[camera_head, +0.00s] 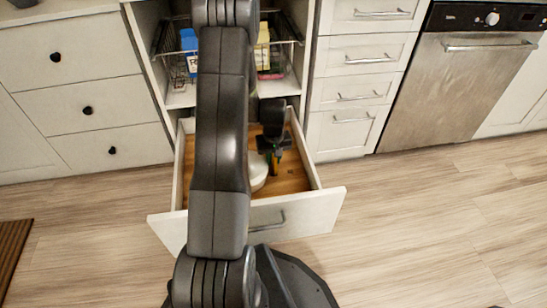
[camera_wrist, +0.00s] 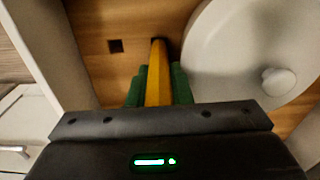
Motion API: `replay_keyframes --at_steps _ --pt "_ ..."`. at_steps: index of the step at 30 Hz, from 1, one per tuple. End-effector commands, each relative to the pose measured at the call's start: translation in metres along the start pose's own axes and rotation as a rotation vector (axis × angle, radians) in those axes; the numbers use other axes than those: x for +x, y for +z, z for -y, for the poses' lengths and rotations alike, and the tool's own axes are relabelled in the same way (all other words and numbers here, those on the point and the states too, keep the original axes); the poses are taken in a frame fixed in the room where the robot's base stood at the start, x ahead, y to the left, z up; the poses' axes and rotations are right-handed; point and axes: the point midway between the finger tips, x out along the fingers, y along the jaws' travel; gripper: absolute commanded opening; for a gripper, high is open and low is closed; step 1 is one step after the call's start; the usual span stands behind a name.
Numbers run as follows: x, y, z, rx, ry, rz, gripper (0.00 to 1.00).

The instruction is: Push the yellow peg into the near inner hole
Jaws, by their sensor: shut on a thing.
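The yellow peg (camera_wrist: 158,75) is held lengthwise between the green fingers of my gripper (camera_wrist: 158,88) in the wrist view. Its far end meets the wooden drawer floor (camera_wrist: 95,20) at a small dark patch; I cannot tell whether the tip is inside a hole or only against it. In the head view my gripper (camera_head: 273,155) points down into the open drawer (camera_head: 294,181), and my arm hides part of the drawer.
A white round lid with a knob (camera_wrist: 232,45) lies close to the right of the peg; it also shows in the head view (camera_head: 258,172). The drawer wall (camera_wrist: 62,50) is on the left. A wire basket (camera_head: 178,70) with items sits on the shelf above.

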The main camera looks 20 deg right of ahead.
Motion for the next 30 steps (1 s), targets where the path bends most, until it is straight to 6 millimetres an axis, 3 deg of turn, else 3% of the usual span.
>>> replay_keyframes --at_steps 7,8,12,23,30 --pt "0.007 0.0 0.0 0.0 0.0 0.0 0.0" --pt "0.007 0.0 0.0 0.0 0.0 0.0 0.2" --pt "0.006 0.0 0.0 0.0 0.0 0.0 0.44" --pt "0.0 0.0 0.0 0.0 0.0 -0.001 0.44" --pt "-0.046 -0.001 0.0 0.0 0.001 -0.005 0.44"
